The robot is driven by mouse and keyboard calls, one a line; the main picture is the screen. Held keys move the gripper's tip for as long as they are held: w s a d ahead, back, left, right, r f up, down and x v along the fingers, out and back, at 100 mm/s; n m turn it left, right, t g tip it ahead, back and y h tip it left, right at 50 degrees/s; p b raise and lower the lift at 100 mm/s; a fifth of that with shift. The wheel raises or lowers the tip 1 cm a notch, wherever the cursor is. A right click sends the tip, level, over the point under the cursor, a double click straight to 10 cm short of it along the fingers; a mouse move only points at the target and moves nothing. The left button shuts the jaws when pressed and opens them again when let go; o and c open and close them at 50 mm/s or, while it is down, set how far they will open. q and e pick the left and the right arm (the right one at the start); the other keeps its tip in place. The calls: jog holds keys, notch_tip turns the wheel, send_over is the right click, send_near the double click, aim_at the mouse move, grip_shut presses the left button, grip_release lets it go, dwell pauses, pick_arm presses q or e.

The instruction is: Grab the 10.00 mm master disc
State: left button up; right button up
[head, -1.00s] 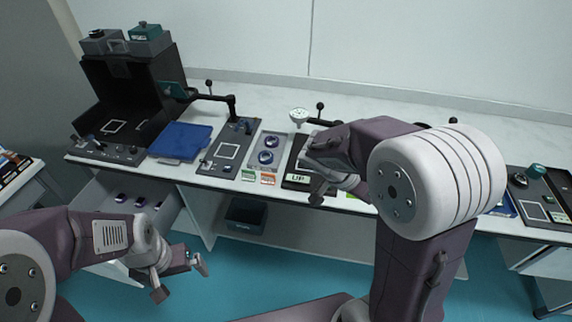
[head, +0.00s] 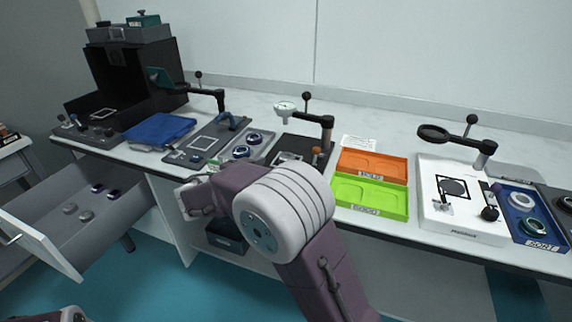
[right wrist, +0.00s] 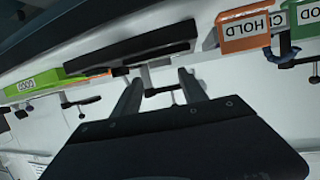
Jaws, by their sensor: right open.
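No label reading 10.00 mm is legible, so I cannot tell which disc is the master disc. Two dark-ringed round pieces, a far one (head: 254,138) and a near one (head: 241,151), sit on a grey holder behind my right arm. My right gripper (head: 190,200) is in front of the table edge, between the open drawer and that holder. It is open, and its two fingers show apart with nothing between them in the right wrist view (right wrist: 160,90).
An open drawer (head: 40,236) at left holds several small dark and grey pieces. A dial gauge (head: 285,106) stands behind my right arm. Orange (head: 372,153) and green (head: 345,208) trays, a white magnifier station (head: 435,222) and a blue sorting tray (head: 518,236) line the right side.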

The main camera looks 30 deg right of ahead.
aim_at(285, 157)
jog(key=x, duration=0.2)
jog(key=shift+w+d+f, duration=0.15)
jog(key=shift+w+d, duration=0.1)
jog(key=x, duration=0.5)
jog(key=shift+d, duration=0.1)
jog(key=shift+r, duration=0.25)
